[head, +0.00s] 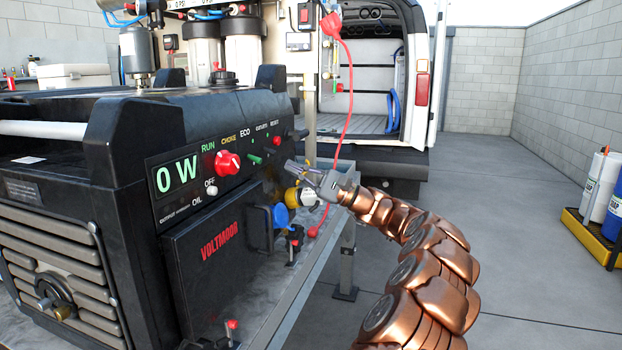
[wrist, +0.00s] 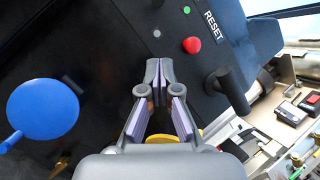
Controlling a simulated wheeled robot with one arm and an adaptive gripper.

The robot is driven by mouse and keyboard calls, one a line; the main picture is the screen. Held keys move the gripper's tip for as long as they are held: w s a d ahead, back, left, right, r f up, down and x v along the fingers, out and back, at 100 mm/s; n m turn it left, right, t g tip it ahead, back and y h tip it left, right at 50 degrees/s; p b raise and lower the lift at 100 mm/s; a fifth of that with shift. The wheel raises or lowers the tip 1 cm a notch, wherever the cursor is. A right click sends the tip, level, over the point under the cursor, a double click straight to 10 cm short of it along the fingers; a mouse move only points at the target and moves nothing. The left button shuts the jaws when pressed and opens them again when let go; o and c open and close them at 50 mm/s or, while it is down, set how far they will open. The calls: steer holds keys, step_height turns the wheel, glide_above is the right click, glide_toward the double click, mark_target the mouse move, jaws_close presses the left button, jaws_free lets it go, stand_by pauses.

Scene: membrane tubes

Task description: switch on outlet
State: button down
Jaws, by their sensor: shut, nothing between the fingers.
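The black generator shows a front panel (head: 185,215) with a green "0 W" display (head: 176,178). A red knob (head: 228,162) sits by RUN and OFF. Small labels toward the right end include ECO, one that seems to read OUTLETS (head: 261,127), and RESET, which also shows in the wrist view (wrist: 214,25). A red button (wrist: 192,45) and a green spot (wrist: 187,10) are near it. My gripper (head: 289,164) is in front of the panel's right end; in the wrist view its fingers (wrist: 158,72) are shut and empty, with the panel beyond. Contact cannot be told.
A blue round cover (wrist: 43,108) and a yellow one (head: 293,197) are on the generator's front. A black handle (wrist: 233,92) juts out near the red button. A red cable (head: 350,100) hangs behind my gripper. Open floor (head: 470,200) lies to the right.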

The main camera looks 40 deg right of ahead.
mark_target(269, 151)
steer(key=shift+x, duration=0.9)
steer(key=shift+a+r, duration=0.2)
steer(key=shift+a, duration=0.1)
steer(key=shift+s+a+r+b, duration=0.4)
steer(key=shift+s+a+r, duration=0.5)
steer(key=shift+s+a, duration=0.2)
steer(key=shift+r, duration=0.1)
